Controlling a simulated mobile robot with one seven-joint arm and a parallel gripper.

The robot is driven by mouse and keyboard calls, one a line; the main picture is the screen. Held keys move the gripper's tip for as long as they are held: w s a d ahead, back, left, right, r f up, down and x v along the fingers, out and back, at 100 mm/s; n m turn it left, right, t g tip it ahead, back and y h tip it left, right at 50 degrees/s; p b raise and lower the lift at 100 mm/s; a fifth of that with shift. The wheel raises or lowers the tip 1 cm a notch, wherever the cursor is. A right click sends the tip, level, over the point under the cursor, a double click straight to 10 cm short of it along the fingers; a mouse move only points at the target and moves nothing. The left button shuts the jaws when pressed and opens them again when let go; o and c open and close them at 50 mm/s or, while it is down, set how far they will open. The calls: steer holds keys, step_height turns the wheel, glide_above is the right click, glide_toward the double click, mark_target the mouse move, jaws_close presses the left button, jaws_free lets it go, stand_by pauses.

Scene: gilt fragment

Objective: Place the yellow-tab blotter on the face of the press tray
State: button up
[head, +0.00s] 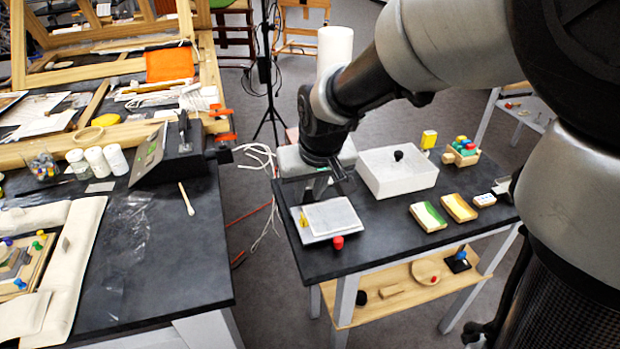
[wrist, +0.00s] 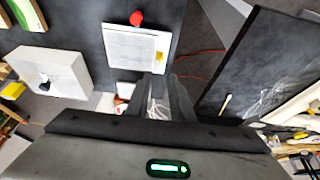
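The press tray (head: 318,238) is a thin light-grey plate near the left end of the small dark table, with a red knob (head: 338,242) at its near edge. A white square sheet (head: 334,216) lies flat on it. A yellow tab (head: 303,218) shows at the sheet's left side and also in the wrist view (wrist: 159,56); the sheet appears to be the yellow-tab blotter. My gripper (head: 322,184) is above the tray's far side. In the wrist view its fingers (wrist: 162,88) look apart, with floor and white cables between them. I see nothing held.
A white box (head: 398,178) with a black knob stands right of the tray. Green-edged (head: 428,217) and yellow (head: 459,208) blocks lie farther right, near a crate of coloured pegs (head: 462,153). A larger cluttered bench (head: 170,260) stands left, across a floor gap with cables.

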steer(key=s+d+r+m, duration=0.1)
steer(key=s+d+r, duration=0.2)
steer(key=s, duration=0.3)
steer(key=s+d+r+m, duration=0.1)
steer(key=s+d+r, duration=0.2)
steer(key=s+d, duration=0.2)
steer(key=s+d+r+m+t+h, duration=0.1)
steer(key=s+d+r, duration=0.3)
steer(key=s, duration=0.3)
steer(key=shift+s+d, duration=0.35)
steer(key=shift+d, duration=0.2)
steer(key=shift+r, duration=0.1)
steer(key=shift+c, duration=0.5)
